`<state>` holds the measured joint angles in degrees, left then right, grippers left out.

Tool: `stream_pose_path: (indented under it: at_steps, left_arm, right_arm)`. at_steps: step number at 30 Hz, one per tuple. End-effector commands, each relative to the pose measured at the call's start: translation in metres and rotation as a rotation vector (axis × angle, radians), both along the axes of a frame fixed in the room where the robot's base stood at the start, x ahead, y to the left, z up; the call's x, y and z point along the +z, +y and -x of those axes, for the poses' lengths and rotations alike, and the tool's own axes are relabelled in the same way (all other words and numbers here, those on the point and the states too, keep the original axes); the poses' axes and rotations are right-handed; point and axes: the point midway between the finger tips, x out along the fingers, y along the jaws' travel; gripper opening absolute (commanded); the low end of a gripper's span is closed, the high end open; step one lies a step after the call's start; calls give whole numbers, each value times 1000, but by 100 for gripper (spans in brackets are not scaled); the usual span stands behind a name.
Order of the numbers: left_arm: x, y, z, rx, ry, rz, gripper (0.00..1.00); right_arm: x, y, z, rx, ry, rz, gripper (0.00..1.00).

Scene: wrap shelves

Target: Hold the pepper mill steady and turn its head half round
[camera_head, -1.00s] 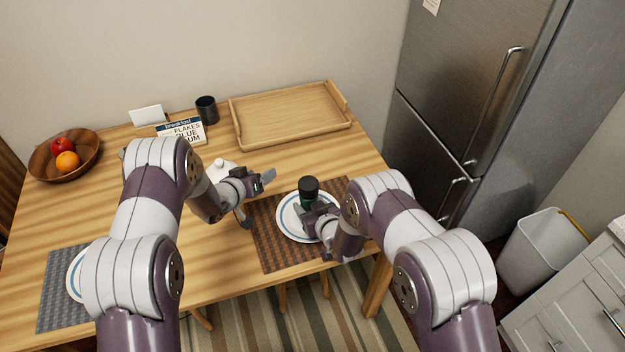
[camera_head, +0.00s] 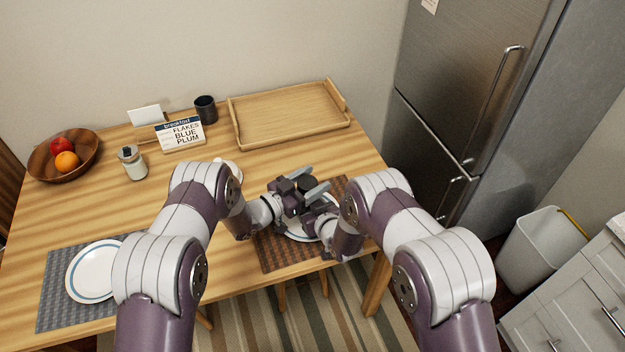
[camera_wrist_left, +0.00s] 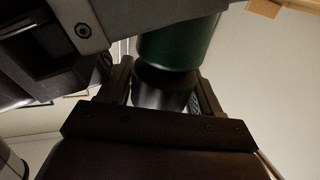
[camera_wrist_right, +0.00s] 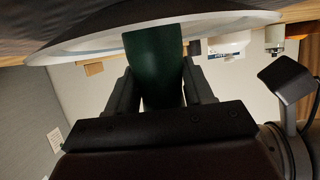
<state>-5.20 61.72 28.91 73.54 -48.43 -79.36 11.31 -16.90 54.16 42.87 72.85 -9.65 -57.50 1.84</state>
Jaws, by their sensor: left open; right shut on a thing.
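The pepper mill has a black head (camera_head: 305,184) and a dark green body. It stands over the plate on the brown placemat at the right. My right gripper (camera_head: 316,208) is shut on the green body, which shows between its fingers in the right wrist view (camera_wrist_right: 155,60). My left gripper (camera_head: 307,180) is open, with its fingers on either side of the head. In the left wrist view the black head (camera_wrist_left: 162,88) sits between the open fingers, with the green body (camera_wrist_left: 180,45) beyond. Whether the fingers touch the head I cannot tell. The arms hide most of the body.
The white plate (camera_head: 297,232) lies on the brown placemat (camera_head: 275,255). A wooden tray (camera_head: 290,140), dark cup (camera_head: 206,109), breakfast box (camera_head: 181,134), glass jar (camera_head: 132,164) and fruit bowl (camera_head: 88,148) stand farther back. Another plate (camera_head: 94,272) lies front left. The table's middle left is clear.

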Motion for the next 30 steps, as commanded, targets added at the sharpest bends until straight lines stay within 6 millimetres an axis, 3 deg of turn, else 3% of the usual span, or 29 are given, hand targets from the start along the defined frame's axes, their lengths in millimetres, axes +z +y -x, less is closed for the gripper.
stream_pose_path:
  at_steps: [8,12,24,30]
  left_arm:
    - [0,-3,-2,1,0,0,64]
    - [0,-3,-2,1,0,0,27]
    - [1,-4,0,-201,-2,-2,27]
    - [1,-4,0,-205,0,-2,27]
  right_arm:
    - [1,0,0,0,-1,0,15]
    - [1,0,0,0,-1,0,15]
    - [1,0,0,0,-1,0,15]
    - [0,0,0,0,-1,0,15]
